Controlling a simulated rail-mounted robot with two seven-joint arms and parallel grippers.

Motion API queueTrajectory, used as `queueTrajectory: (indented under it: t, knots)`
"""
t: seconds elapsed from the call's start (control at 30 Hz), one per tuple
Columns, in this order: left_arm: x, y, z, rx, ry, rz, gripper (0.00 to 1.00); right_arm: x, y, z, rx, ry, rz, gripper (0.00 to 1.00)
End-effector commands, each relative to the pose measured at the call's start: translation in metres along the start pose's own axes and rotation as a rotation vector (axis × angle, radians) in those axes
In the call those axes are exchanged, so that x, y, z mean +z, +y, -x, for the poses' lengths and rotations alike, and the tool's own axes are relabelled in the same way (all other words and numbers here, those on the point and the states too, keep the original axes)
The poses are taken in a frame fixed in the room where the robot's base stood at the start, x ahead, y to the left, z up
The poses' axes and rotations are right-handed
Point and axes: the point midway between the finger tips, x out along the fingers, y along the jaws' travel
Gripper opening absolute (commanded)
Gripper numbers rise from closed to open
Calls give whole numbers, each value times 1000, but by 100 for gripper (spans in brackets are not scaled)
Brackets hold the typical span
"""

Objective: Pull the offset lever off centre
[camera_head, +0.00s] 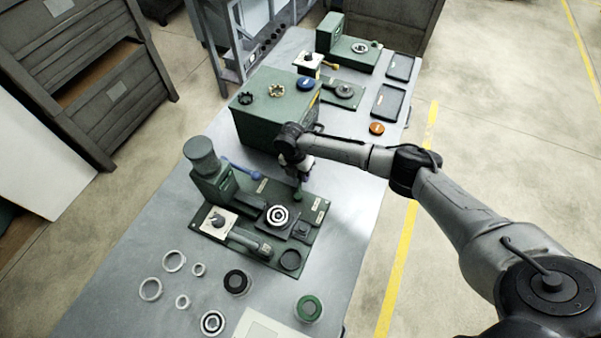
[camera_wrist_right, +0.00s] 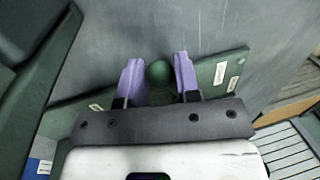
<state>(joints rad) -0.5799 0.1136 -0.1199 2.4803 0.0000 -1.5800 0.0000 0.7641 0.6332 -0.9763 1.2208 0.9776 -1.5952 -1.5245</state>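The offset lever shows as a dark green ball knob (camera_head: 299,194) at the right rear of the near green machine (camera_head: 215,180) on the table. My right gripper (camera_head: 302,176) points down just above the knob. In the right wrist view the green knob (camera_wrist_right: 158,73) lies between the two purple fingers of the right gripper (camera_wrist_right: 160,75). The fingers stand apart, with the knob appearing a little beyond their tips; contact is not clear. The lever's shaft is mostly hidden. My left gripper is not in view.
A blue-knobbed lever (camera_head: 255,176) and a round black-and-white target (camera_head: 277,216) are on the same machine. A green box (camera_head: 262,125) stands close behind my gripper. Several rings lie at the near end of the table. The table's right strip is largely clear.

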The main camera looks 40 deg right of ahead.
Motion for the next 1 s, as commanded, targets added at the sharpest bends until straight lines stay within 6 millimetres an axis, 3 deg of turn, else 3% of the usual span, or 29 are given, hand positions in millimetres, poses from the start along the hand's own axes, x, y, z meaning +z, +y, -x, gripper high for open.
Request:
queueTrajectory:
  t: [0.3,0.67,1.0]
  knots:
    - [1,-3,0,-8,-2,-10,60,0,0,0,0,0,0,0]
    - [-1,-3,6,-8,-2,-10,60,0,-2,2,0,5,-24,0]
    - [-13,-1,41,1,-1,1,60,2,-18,2,-3,50,-238,0]
